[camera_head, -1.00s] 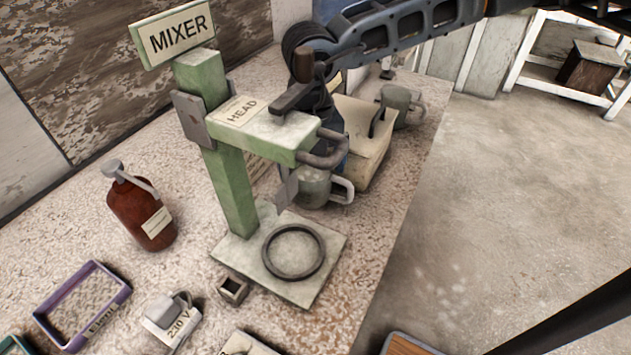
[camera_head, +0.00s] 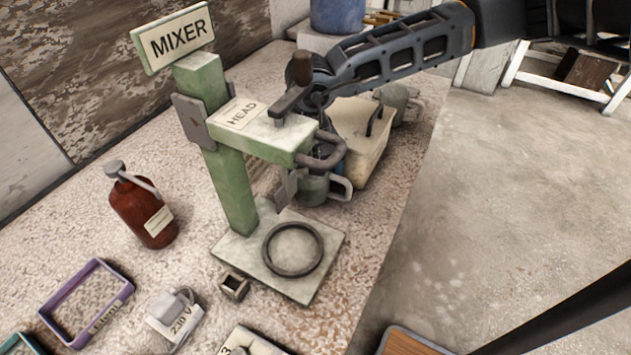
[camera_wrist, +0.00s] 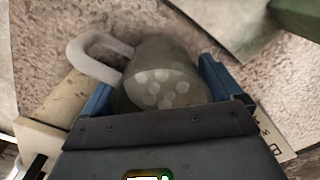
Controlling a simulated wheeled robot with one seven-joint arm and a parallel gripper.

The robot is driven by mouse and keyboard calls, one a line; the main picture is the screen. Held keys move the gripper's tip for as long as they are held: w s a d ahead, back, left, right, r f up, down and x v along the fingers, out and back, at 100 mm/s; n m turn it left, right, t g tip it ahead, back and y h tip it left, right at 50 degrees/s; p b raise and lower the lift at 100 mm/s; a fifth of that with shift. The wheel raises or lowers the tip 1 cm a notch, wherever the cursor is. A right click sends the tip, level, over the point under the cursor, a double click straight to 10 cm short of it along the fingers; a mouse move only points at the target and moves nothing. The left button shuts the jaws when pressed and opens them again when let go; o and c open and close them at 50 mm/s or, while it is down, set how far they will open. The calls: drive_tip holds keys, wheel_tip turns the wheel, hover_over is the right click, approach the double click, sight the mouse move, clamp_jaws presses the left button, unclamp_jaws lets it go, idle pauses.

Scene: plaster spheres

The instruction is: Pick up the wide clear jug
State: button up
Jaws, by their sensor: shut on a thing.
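A clear, greyish jug (camera_wrist: 158,85) with a pale loop handle and several whitish balls visible inside sits between the blue fingers of my gripper (camera_wrist: 155,92) in the wrist view. The gripper is shut on it, a finger on each side, with the handle out to the left. In the head view this jug (camera_head: 314,190) is behind the mixer's head, which hides part of it and most of my gripper. I cannot tell whether its base touches the bench. A second jug (camera_head: 398,98) with a handle stands farther back, beside a cream box.
The green mixer (camera_head: 234,185) stands in front of the jug, with a dark ring (camera_head: 294,249) on its base plate. The cream box (camera_head: 362,135) is close behind. A brown bottle (camera_head: 143,208) and purple tray (camera_head: 60,318) are at left. Open floor lies right of the bench.

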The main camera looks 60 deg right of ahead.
drive_tip(key=c, duration=0.4)
drive_tip(key=shift+c, duration=0.2)
drive_tip(key=shift+r, duration=0.1)
drive_tip(key=shift+r+b, duration=0.35)
drive_tip(key=shift+r, duration=0.5)
drive_tip(key=shift+s+r+b, duration=0.35)
drive_tip(key=shift+r+b, duration=0.05)
drive_tip(key=shift+r, duration=0.3)
drive_tip(key=s+a+b, duration=0.1)
drive_tip(key=s, duration=0.3)
drive_tip(key=s+b, duration=0.1)
drive_tip(key=s, duration=0.3)
drive_tip(key=s+a+b, duration=0.1)
drive_tip(key=s, duration=0.3)
drive_tip(key=shift+a+b, duration=0.3)
drive_tip(key=shift+a, duration=0.05)
drive_tip(key=s, duration=0.1)
drive_tip(key=p, duration=0.1)
drive_tip(key=s+p, duration=0.1)
drive_tip(key=shift+s+a+r, duration=0.35)
drive_tip(key=shift+r, duration=0.05)
drive_tip(key=s+p, duration=0.1)
drive_tip(key=p, duration=0.2)
drive_tip(key=shift+s+a+f, duration=0.15)
drive_tip(key=shift+s, duration=0.25)
drive_tip(key=shift+s+f, duration=0.1)
drive_tip(key=shift+s, duration=0.1)
